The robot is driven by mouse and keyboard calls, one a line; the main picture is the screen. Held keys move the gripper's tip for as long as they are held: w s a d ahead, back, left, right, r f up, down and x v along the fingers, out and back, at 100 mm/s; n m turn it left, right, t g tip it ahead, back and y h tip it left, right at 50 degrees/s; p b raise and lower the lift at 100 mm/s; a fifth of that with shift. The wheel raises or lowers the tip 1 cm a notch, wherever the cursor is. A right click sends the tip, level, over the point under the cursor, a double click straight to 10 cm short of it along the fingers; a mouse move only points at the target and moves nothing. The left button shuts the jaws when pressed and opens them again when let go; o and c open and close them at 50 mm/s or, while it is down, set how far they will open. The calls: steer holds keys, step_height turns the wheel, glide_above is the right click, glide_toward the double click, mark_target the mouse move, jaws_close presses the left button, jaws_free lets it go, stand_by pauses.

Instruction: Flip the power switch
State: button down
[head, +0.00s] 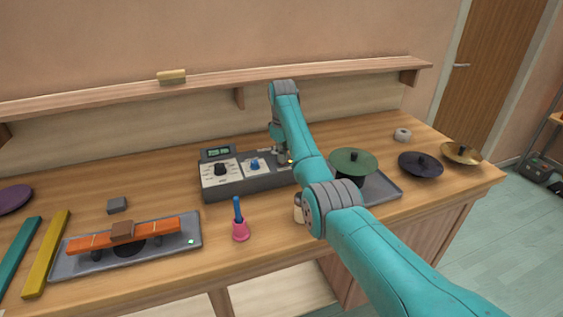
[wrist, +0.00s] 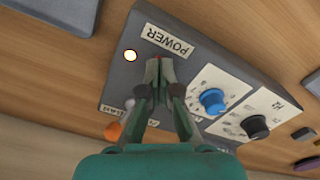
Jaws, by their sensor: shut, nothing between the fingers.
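The grey control box (head: 225,190) stands on the workbench, and its POWER label (wrist: 167,41) shows in the wrist view. A small red part, probably the power switch, peeks out at my fingertips beside the label; most of it is hidden by the fingers. A round lamp (wrist: 130,55) left of the fingertips glows pale yellow. My gripper (wrist: 158,76) is shut and empty, its tips over the box's face at the switch. I cannot tell whether they touch it or which way it is set. In the head view my gripper is at the box's right end, partly hidden.
A blue knob (wrist: 212,100) and a black knob (wrist: 256,126) sit beside my gripper. A green cymbal (head: 353,160) stands on a tray right of the box. The wooden shelf (head: 330,81) runs behind.

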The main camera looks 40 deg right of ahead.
steer(key=shift+f, duration=0.3)
steer(key=shift+r, duration=3.55)
steer(key=shift+s, duration=0.1)
